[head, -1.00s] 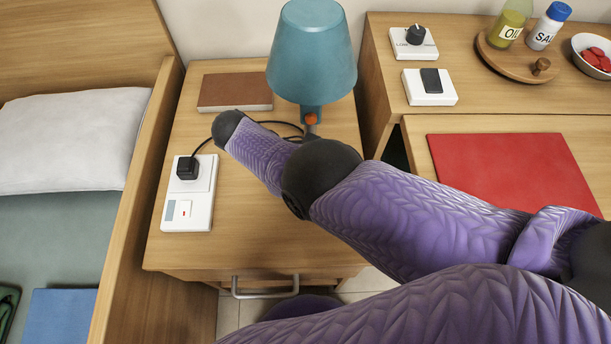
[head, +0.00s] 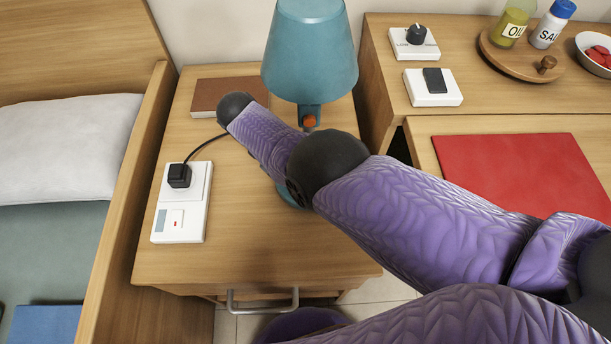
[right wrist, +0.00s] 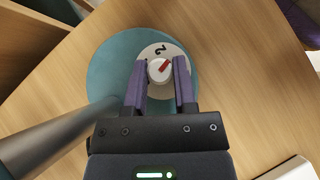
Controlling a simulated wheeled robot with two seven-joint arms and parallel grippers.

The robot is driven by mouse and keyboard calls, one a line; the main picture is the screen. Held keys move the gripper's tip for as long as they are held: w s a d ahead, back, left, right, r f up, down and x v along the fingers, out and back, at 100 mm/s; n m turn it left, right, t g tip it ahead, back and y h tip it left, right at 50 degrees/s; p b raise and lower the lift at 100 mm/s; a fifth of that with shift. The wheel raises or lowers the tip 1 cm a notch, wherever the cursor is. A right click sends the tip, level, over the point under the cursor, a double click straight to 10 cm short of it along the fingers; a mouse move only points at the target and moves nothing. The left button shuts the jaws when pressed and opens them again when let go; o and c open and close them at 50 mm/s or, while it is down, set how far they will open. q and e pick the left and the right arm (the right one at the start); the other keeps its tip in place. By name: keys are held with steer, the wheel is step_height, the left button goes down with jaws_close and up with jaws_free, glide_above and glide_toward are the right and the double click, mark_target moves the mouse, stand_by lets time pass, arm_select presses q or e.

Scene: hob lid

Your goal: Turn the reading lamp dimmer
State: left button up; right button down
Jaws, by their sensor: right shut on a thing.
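The teal reading lamp (head: 310,50) stands on the bedside cabinet, with an orange-red part on its stem. In the right wrist view its round teal base (right wrist: 108,75) carries a pale dial with a "2" mark and a white dimmer knob (right wrist: 156,75). The knob's red pointer slants up and to the right. My right gripper (right wrist: 161,69) is shut on the knob, one purple finger on each side. In the head view my purple right arm covers most of the lamp base and hides the gripper and knob. My left gripper is in neither current view.
The grey lamp stem (right wrist: 60,135) runs close beside the gripper. A brown book (head: 218,92) lies behind my arm. A white socket panel (head: 181,215) with a black plug (head: 179,176) is at the cabinet's left. Another switch plate (head: 433,87) and dial plate (head: 415,43) stand right.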

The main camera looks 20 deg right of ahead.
steer(key=shift+c, duration=2)
jaws_free()
